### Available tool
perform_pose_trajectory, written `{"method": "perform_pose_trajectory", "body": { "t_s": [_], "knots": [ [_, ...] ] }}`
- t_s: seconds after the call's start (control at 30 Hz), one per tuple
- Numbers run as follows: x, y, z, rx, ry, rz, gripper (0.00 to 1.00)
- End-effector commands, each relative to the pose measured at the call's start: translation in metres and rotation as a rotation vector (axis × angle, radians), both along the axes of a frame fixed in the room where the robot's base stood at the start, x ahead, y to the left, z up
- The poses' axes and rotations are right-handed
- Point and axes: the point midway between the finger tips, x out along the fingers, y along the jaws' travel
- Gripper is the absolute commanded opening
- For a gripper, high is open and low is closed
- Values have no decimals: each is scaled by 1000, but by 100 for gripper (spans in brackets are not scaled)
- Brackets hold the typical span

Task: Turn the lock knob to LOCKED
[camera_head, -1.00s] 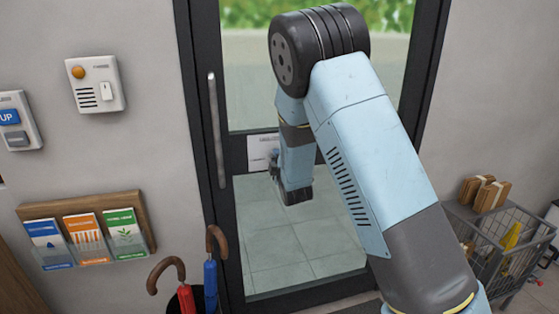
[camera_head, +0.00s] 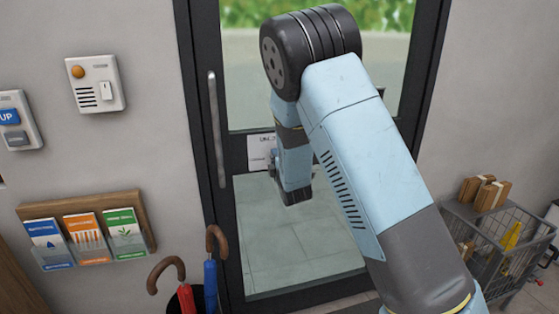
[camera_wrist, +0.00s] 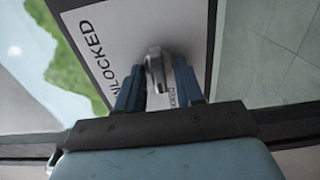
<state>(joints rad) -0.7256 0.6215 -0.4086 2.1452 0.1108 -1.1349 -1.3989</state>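The lock knob (camera_wrist: 158,68) is a grey metal lever on a white plate (camera_wrist: 110,28) fixed to the door. The plate reads UNLOCKED along one side; a second, smaller label is partly covered by a finger. My gripper (camera_wrist: 160,76) has one blue finger on each side of the knob, with narrow gaps showing, so it looks open around it. I cannot tell whether either finger touches. In the head view the plate (camera_head: 259,152) shows left of my wrist, and my fingers are mostly hidden.
The glass door has a dark frame and a long vertical handle (camera_head: 215,130) left of the plate. Umbrellas (camera_head: 210,275) stand below the handle. A leaflet rack (camera_head: 90,235) and a switch panel (camera_head: 96,83) hang on the left wall. A wire basket (camera_head: 490,235) stands at right.

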Motion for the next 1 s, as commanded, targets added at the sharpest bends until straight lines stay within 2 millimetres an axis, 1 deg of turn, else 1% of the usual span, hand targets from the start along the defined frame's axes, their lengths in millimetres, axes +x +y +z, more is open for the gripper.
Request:
{"method": "perform_pose_trajectory", "body": {
  "t_s": [0.27,0.37,0.43,0.57,0.9,1.0],
  "knots": [
    [-1,-1,0,0,1,-2,40],
    [-5,-3,0,0,2,-2,40],
    [-12,-4,0,0,2,-2,40],
    [-32,-10,-1,0,3,-2,40],
    [-96,-29,-2,-1,3,-1,40],
    [-110,-33,-1,0,2,-1,40]
  ]
}}
